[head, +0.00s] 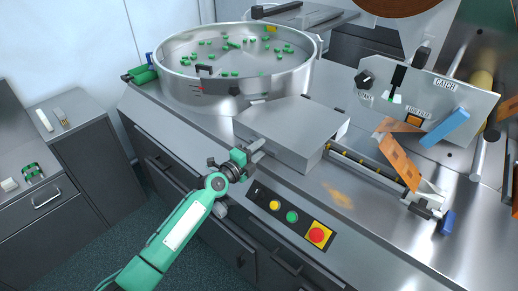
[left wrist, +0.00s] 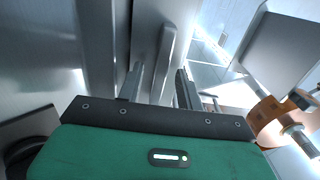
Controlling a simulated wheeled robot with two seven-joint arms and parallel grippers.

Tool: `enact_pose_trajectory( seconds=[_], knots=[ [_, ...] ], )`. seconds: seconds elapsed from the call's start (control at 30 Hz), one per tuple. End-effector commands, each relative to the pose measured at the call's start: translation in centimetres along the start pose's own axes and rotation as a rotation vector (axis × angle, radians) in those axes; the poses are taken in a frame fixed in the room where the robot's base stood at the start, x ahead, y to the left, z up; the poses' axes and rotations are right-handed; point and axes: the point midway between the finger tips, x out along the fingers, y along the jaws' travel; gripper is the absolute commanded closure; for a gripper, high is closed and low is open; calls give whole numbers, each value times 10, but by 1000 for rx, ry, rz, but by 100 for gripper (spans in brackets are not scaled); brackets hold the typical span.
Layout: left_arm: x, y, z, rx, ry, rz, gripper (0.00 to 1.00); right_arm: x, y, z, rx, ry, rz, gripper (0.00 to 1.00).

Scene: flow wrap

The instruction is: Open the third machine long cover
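The long cover (head: 285,122) is a grey metal box lid in the middle of the machine top in the head view. It lies flat and looks closed. My left gripper (head: 257,148) is at the cover's front left side, its fingers pointing toward it. In the left wrist view the two fingers of my left gripper (left wrist: 160,88) stand apart, with a grey bar-like handle (left wrist: 168,58) in line with the gap between them. I cannot tell whether the fingers touch the bar. My right gripper is in neither view.
A round metal bowl (head: 175,90) with green pieces stands behind the cover. A control panel with buttons (head: 292,217) lies in front. An orange part (head: 398,160) and a blue-handled panel (head: 446,128) are at the right. Cabinets (head: 88,160) stand at the left.

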Motion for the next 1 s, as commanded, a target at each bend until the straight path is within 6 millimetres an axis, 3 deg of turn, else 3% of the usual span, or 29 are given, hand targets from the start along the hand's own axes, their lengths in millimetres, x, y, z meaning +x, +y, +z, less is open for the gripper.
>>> enact_pose_trajectory(
  seconds=[0.37,0.5,0.57,0.83,1.0],
  knots=[
    [5,0,0,0,0,0,64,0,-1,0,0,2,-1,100],
    [5,0,0,0,0,0,91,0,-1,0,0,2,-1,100],
    [5,0,0,0,0,0,100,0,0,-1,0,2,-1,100],
    [5,-1,0,0,0,2,100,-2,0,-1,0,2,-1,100],
    [4,-9,0,0,-1,15,100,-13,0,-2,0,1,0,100]
  ],
)
